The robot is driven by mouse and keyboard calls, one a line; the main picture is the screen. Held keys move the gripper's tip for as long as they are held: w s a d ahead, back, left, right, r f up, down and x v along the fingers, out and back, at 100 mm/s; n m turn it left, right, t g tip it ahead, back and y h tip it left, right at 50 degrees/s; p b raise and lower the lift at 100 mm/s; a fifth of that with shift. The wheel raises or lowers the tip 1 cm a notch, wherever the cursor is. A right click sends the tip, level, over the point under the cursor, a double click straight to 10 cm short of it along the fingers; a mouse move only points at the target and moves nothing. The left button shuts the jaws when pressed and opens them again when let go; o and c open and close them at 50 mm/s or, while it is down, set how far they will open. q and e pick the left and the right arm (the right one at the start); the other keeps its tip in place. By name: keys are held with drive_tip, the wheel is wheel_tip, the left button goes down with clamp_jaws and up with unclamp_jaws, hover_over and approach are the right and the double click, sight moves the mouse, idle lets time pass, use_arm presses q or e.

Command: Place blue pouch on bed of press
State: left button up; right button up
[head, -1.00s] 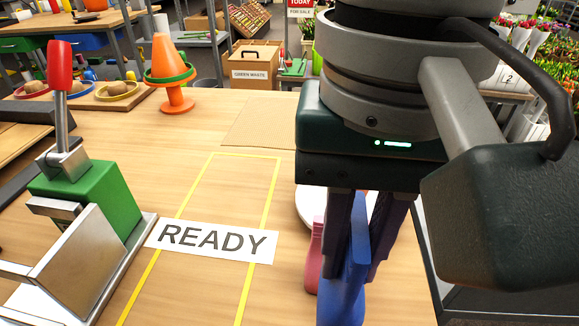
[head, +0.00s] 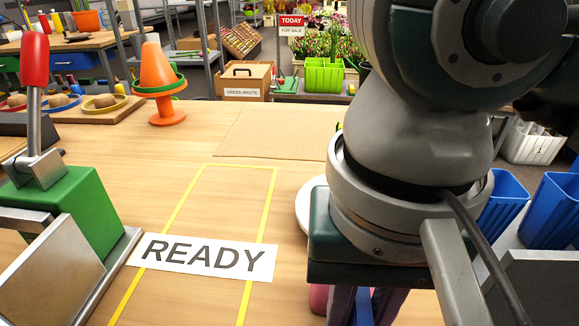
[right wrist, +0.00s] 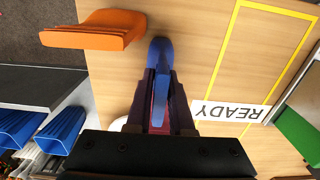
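The blue pouch (right wrist: 161,82) is between the two dark fingers of my right gripper (right wrist: 161,95) in the right wrist view, and the fingers look closed on it. In the head view my right gripper (head: 364,308) is at the bottom edge, and only a strip of the blue pouch (head: 363,312) shows between its fingers. The press (head: 75,215) stands at the left, with a green block, metal plates and a red-knobbed lever standing upright. Its bed is mostly cut off by the picture's edge. My left gripper is not in view.
A yellow taped lane with a READY label (head: 205,256) lies between the press and my right gripper. A pink thing (head: 319,298) and a white round plate (head: 305,207) are partly hidden by my gripper. An orange pouch (right wrist: 98,30) is nearby. An orange cone (head: 160,85) stands farther back.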

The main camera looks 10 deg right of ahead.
drive_tip(key=o, duration=0.5)
drive_tip(key=shift+c, duration=0.2)
